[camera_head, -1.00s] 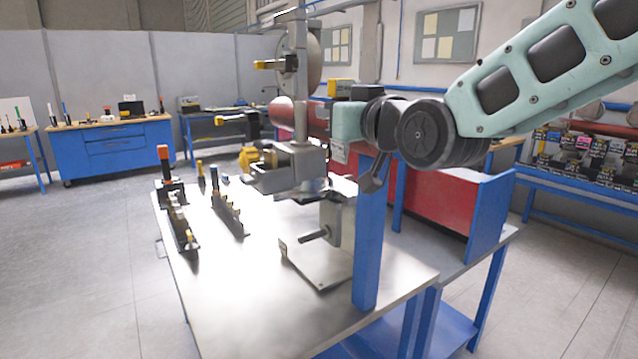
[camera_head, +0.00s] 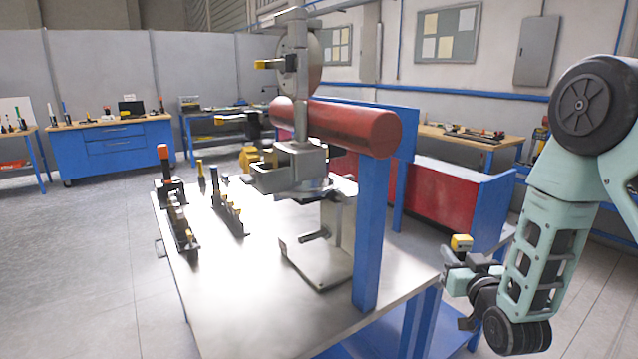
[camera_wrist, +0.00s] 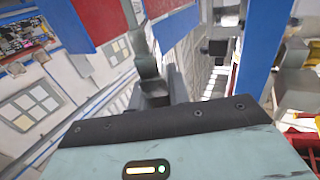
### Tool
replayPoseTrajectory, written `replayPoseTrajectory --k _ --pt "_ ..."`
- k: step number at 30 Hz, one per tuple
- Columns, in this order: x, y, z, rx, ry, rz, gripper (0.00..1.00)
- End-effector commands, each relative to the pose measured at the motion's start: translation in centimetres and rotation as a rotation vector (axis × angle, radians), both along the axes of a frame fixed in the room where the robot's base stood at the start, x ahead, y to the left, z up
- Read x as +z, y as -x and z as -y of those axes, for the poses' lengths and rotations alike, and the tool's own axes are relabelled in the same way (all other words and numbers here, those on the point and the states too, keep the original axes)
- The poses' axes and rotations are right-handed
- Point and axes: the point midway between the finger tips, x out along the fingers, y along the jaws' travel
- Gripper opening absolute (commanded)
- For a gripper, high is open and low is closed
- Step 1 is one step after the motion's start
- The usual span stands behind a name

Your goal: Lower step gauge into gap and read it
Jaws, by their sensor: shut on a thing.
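My gripper (camera_head: 455,270) is at the lower right of the head view, low beside the bench's right end, away from the wheel assembly. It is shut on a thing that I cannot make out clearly. A small yellow-topped block (camera_head: 461,242) shows at the gripper; I cannot tell whether it is the step gauge. The grey wheel assembly (camera_head: 292,165) stands over the bench, with a round wheel (camera_head: 314,55) at its top. A red tube rail (camera_head: 350,126) runs beside it on a blue post (camera_head: 369,240). The gap is too small to make out.
The steel bench top (camera_head: 230,300) is clear in front. Racks of upright tools (camera_head: 228,208) stand on its left side, one with an orange-topped tool (camera_head: 164,155). A metal stand (camera_head: 330,250) sits under the wheel assembly. A red panel (camera_head: 440,195) stands behind the post.

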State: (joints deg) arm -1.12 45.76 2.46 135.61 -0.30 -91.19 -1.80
Motion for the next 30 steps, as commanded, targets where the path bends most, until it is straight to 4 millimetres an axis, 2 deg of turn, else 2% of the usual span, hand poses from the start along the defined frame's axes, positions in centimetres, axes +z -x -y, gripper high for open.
replayPoseTrajectory --k 1,5,20,23,26,30 --pt "-1.3 -0.2 1.1 -0.02 0.0 -0.002 0.0" --pt "-3.8 -0.6 3.3 -0.06 0.0 0.0 0.0" --pt "-3.2 -0.6 2.8 -0.052 0.002 0.004 0.0" --pt "-2.3 -0.8 1.8 -0.038 0.014 0.006 0.0" --pt "-0.5 -1.0 -0.2 -0.014 0.037 0.008 0.0" --pt "2.8 -1.0 -4.2 0.031 0.075 0.013 0.0"
